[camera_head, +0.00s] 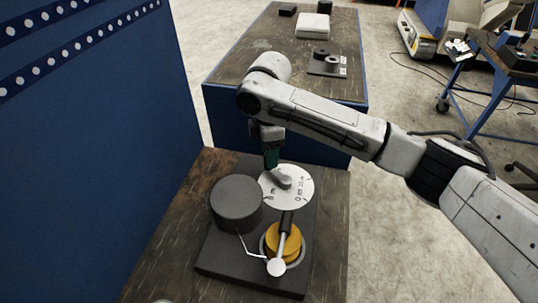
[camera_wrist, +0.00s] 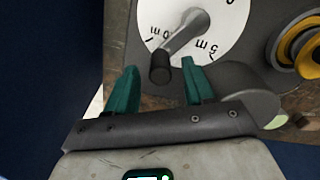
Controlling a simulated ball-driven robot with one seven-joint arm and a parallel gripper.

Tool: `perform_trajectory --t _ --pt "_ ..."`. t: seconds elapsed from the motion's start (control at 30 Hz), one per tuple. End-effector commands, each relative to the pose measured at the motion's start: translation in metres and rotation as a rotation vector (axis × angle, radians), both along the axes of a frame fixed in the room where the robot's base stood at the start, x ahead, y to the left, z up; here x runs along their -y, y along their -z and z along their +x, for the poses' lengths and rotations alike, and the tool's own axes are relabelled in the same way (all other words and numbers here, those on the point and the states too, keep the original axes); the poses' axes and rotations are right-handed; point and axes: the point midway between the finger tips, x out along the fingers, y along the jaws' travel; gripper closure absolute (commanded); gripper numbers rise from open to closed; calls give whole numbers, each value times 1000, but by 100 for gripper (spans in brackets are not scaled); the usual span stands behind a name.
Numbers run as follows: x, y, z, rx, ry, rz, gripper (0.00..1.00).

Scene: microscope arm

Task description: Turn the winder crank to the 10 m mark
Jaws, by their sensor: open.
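The winder's white dial (camera_head: 301,190) stands on a dark base plate (camera_head: 222,258). Its grey crank arm (camera_wrist: 187,36) crosses the dial face and ends in a dark knob (camera_wrist: 160,68). In the wrist view, the "5 m" mark (camera_wrist: 207,47) shows just right of the arm. Another mark left of the arm ends in "0 m" and is partly covered by it. My gripper (camera_wrist: 160,65) is open, with the knob between its teal fingertips and gaps visible at both sides. In the head view my gripper (camera_head: 271,165) hangs at the dial's upper left edge.
A grey cylinder (camera_head: 236,203) and a yellow spool (camera_head: 284,246) with a guide arm stand on the same plate, close to the dial. A blue perforated panel (camera_head: 90,120) rises at left. A second bench (camera_head: 270,60) with small parts stands behind.

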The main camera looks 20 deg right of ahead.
Motion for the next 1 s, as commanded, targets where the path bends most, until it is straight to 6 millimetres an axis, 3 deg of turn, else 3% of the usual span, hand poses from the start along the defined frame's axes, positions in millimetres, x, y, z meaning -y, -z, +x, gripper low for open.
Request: perform_trajectory --t 0.2,0.57,1.0 --pt "0 21 0 -1 2 0 47" --pt "0 25 0 0 0 0 48" --pt "0 25 0 0 0 0 90"
